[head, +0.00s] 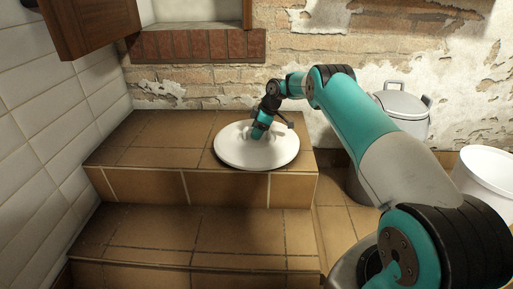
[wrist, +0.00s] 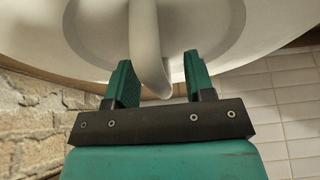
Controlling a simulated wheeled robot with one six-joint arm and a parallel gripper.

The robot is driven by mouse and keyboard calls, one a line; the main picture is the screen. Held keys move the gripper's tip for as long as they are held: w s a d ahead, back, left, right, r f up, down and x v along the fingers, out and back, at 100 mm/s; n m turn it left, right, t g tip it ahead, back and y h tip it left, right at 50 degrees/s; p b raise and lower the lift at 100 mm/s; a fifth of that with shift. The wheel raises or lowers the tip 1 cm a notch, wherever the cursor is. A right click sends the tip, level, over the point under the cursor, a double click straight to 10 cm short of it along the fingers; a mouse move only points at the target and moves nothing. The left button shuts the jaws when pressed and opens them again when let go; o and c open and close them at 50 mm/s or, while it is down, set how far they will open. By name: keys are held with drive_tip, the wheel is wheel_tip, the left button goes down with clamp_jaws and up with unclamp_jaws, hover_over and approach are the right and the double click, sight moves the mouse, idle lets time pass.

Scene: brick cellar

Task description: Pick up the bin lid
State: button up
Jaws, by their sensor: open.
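The bin lid (head: 237,158) is a round white disc lying flat on the upper tiled step in the head view. In the wrist view the lid (wrist: 270,22) fills the top, with its raised loop handle (wrist: 146,45) running down the middle. My gripper (wrist: 157,80) is open, with one green finger on each side of the handle and a gap visible between the fingers and the handle.
The lid rests on the tiled step (head: 150,135), near its right end; the step is bare to the left. A lidded grey bin (head: 402,103) and an open white bucket (head: 487,172) stand at right. A wooden cabinet door (head: 95,25) hangs at upper left.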

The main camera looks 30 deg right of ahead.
clamp_jaws()
idle(0.3)
